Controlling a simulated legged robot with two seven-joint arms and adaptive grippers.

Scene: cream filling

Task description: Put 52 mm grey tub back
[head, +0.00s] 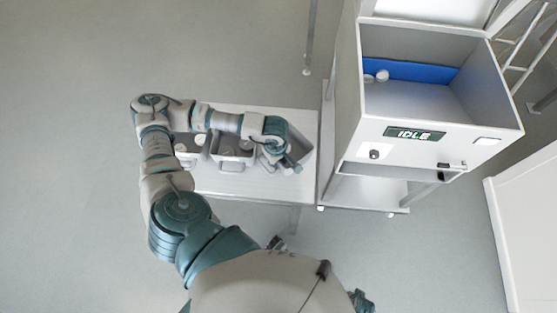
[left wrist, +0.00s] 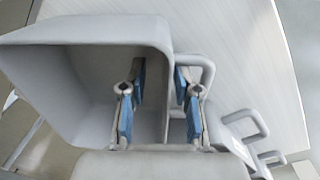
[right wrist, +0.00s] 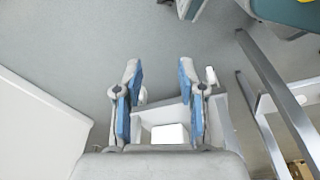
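My left gripper (head: 290,163) is over the grey bin (head: 300,143) at the right end of the white table. In the left wrist view its blue-padded fingers (left wrist: 160,85) stand apart, on either side of the near wall of a grey bin (left wrist: 60,75), beside a loop handle (left wrist: 194,68). The visible part of that bin's inside looks empty. Small pale round tubs (head: 201,139) lie in the bins further left; I cannot tell which is the 52 mm grey tub. My right gripper (right wrist: 160,85) is open and empty, with pale equipment beyond it.
A white machine (head: 435,150) marked IDLE stands right of the table (head: 240,188), its open chamber holding small pale round pieces (head: 382,75) by a blue strip (head: 415,70). Another grey bin (head: 232,166) is left of my gripper. Floor left of the table is clear.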

